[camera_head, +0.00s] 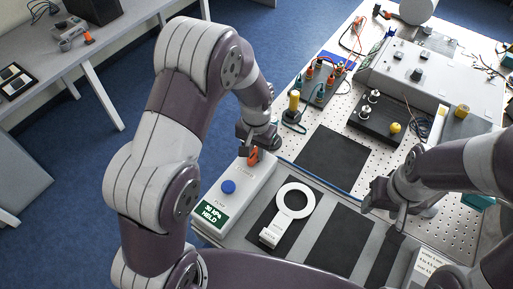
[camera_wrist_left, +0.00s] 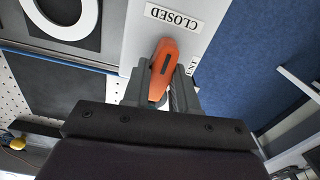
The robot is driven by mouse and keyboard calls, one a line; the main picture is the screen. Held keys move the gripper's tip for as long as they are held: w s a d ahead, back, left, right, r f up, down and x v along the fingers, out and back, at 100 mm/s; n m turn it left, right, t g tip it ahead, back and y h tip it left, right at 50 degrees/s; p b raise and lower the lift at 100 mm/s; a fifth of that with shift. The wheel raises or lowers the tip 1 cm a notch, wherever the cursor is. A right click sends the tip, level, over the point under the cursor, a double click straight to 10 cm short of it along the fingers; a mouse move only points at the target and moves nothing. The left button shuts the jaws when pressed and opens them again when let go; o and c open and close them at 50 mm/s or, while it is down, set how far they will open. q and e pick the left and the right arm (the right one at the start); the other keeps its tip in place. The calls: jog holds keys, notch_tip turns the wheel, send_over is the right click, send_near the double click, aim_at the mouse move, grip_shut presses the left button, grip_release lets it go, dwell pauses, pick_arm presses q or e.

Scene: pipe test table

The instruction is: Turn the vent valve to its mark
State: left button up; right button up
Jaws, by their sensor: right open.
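The vent valve's orange handle (camera_head: 253,158) is at the far end of the light grey panel box in the head view. In the left wrist view the handle (camera_wrist_left: 164,62) stands between my left gripper's fingers, slightly tilted, its tip near a CLOSED label (camera_wrist_left: 173,19). My left gripper (camera_head: 256,148) is shut on the handle, its fingers (camera_wrist_left: 160,88) along both sides. A second label beside the right finger is partly hidden; "ENT" shows. I cannot make out the valve's mark. My right gripper (camera_head: 388,200) is open and empty over the right side of the table.
Yellow-topped fittings (camera_head: 293,101) and a black block (camera_head: 378,122) stand farther back.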

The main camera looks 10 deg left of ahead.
pick_arm(q)
grip_shut()
jog(key=shift+m, duration=0.3)
jog(key=m, duration=0.3)
jog(key=shift+r+p, duration=0.1)
jog(key=shift+p, duration=0.3)
jog(key=m, duration=0.5)
jog(key=m+p, duration=0.1)
jog(key=m, duration=0.3)
jog(key=shift+w, duration=0.1)
jog(key=m, duration=0.5)
jog(key=shift+m, duration=0.3)
